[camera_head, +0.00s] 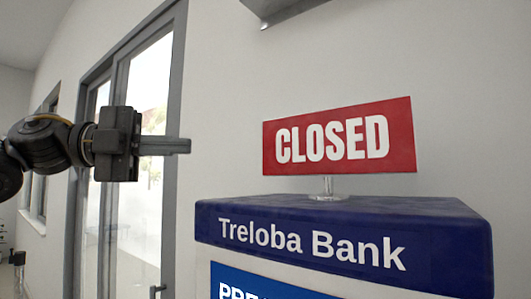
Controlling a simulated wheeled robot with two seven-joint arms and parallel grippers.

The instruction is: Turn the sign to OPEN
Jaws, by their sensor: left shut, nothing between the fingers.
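The red sign (339,138) shows white letters reading CLOSED toward me. It stands upright on a short clear stand (328,188) on top of the dark blue Treloba Bank box (345,236). My left gripper (188,146) comes in from the left at about the sign's height. Its fingers point right and are shut with nothing in them. In the picture, a clear gap separates the fingertips from the sign's left edge. The sign's back face is hidden. My right gripper is not in view.
A grey-framed glass door (170,110) stands behind my left gripper, with a handle low down. A plain pale wall (225,60) is behind the sign. A grey fixture (283,10) juts in at the top. The space around the sign looks free.

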